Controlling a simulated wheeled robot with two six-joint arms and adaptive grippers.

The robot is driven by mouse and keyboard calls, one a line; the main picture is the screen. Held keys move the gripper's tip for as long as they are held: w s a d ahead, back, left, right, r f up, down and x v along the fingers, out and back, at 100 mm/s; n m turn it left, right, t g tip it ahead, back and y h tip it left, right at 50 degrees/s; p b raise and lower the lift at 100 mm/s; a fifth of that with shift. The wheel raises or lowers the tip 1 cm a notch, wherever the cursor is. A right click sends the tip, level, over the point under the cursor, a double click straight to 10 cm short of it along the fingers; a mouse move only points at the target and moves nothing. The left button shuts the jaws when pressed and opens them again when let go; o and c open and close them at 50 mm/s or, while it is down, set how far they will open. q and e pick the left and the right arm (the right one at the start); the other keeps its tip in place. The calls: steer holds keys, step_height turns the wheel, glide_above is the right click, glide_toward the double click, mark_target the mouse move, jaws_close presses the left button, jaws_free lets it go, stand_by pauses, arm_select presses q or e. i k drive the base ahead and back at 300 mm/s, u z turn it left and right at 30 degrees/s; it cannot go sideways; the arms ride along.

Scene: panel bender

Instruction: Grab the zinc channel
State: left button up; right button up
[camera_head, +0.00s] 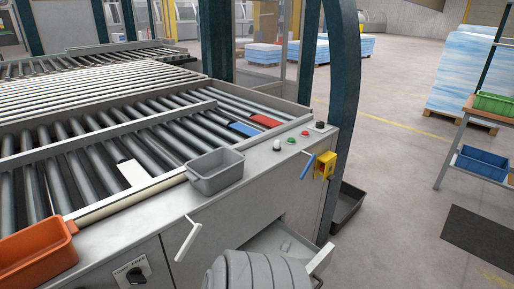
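I cannot make out the zinc channel for certain. A small pale flat piece (132,172) lies on the rollers near the front rail, but I cannot tell whether it is the channel. A drawer (264,241) stands open at the front of the machine, with a small, pale, unclear item (286,244) in it. Neither of my grippers shows in the head view.
A grey bin (215,171) and an orange bin (38,254) sit along the machine's front edge. Blue (243,129) and red (265,120) pieces lie on the rollers. A yellow box (325,165) is at the corner.

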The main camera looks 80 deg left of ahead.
mark_target(284, 247)
steer(key=k, duration=0.3)
steer(key=u, duration=1)
